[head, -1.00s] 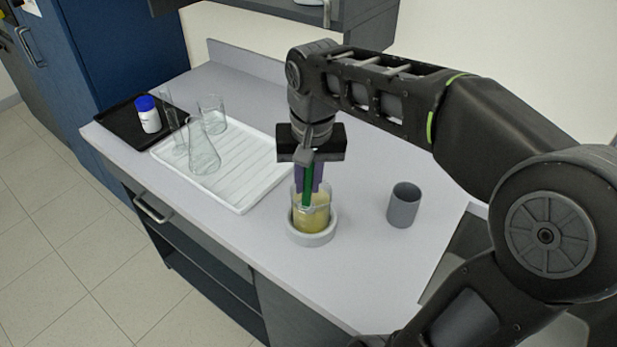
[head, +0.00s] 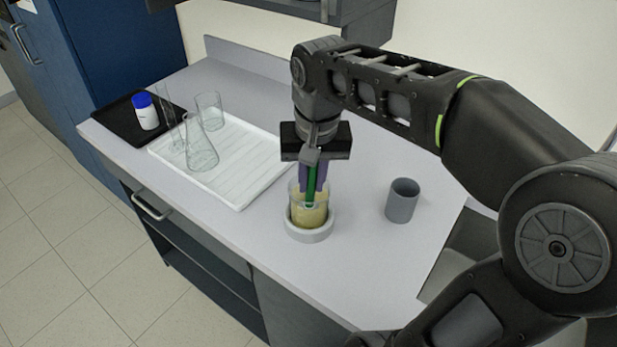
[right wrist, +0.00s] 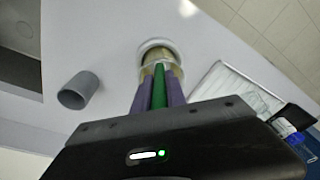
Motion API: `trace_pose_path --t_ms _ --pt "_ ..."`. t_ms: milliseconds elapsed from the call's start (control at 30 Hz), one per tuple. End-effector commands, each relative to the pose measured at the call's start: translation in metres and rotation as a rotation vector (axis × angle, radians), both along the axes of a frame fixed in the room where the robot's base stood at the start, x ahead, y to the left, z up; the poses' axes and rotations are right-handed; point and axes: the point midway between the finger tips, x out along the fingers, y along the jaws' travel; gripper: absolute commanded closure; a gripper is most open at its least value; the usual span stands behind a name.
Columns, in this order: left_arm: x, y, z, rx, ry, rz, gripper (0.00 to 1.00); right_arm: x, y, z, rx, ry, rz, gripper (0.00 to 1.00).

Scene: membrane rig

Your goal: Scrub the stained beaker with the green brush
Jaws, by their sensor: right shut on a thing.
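The stained beaker (head: 309,215), glass with a yellowish-brown film, stands upright in a round light-grey holder ring (head: 310,235) on the bench. It also shows in the right wrist view (right wrist: 157,57). My right gripper (head: 313,188) points down over the beaker, its purple fingers shut on the green brush (head: 311,180). The brush handle (right wrist: 158,88) runs between the fingers in the right wrist view. The brush's lower end is in the beaker's mouth or inside it; the bristles are hard to make out. My left gripper is not in view.
A grey cup (head: 402,201) stands right of the beaker. A white ribbed tray (head: 250,175) on the left holds a flask (head: 201,152) and other clear glassware. A black tray (head: 112,122) with a blue-capped bottle (head: 146,112) lies farther left. A shelf overhangs the back.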

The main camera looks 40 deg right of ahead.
Motion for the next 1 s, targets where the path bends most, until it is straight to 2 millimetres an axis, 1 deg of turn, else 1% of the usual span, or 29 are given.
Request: trace_pose_path --t_ms 400,700,1000 --pt "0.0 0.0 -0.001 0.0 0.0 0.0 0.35 -0.003 -0.003 -0.001 0.001 0.001 0.0 1.0" --pt "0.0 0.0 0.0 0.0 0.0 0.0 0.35 -0.004 -0.011 0.0 0.0 0.0 0.0 1.0" --pt "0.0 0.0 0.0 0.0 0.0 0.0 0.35 -0.003 -0.012 0.0 0.001 0.001 0.0 1.0"
